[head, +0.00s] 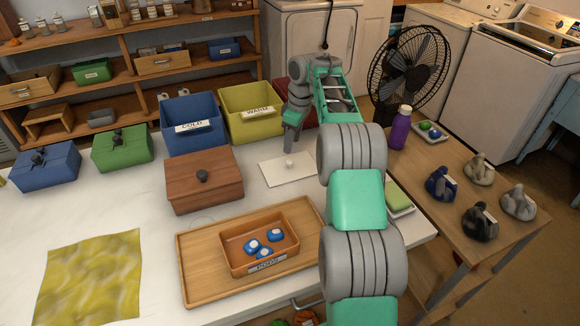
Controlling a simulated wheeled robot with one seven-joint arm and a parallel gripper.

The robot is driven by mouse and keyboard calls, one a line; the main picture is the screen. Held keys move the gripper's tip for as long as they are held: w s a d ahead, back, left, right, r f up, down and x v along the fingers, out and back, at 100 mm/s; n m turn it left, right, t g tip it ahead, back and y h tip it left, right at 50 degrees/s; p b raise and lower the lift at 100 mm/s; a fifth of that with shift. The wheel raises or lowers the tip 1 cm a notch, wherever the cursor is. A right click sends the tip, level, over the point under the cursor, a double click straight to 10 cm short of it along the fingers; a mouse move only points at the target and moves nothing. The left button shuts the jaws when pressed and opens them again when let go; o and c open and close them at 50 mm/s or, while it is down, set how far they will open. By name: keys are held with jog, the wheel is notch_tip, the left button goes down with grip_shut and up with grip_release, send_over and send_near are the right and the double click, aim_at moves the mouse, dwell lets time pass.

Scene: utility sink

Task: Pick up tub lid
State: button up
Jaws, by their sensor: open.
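A flat cream lid (273,173) with a small pale knob (289,165) lies on the white counter, right of the wooden box. I take it to be the tub lid. My gripper (292,148) points down just above the knob, open and with nothing visible between its fingers. It looks apart from the lid, but the exact gap is hard to tell. An open orange-brown tub (231,258) with a label on its front holds a few blue-and-white pods (263,252). It stands in a wooden tray (195,288) at the front.
A lidded wooden box (204,182) stands left of the lid. Blue COLD (190,112) and yellow WARM (252,95) bins stand behind. A green sponge (397,195) lies right of my arm. A yellow cloth (88,277) lies front left; the counter around it is clear.

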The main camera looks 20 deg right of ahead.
aim_at(290, 161)
jog(key=f, duration=0.5)
jog(key=f+b, duration=0.1)
jog(key=f, duration=0.1)
jog(key=shift+a+f, duration=0.35)
jog(key=shift+f, duration=0.05)
grip_shut()
jog(key=shift+r, duration=0.1)
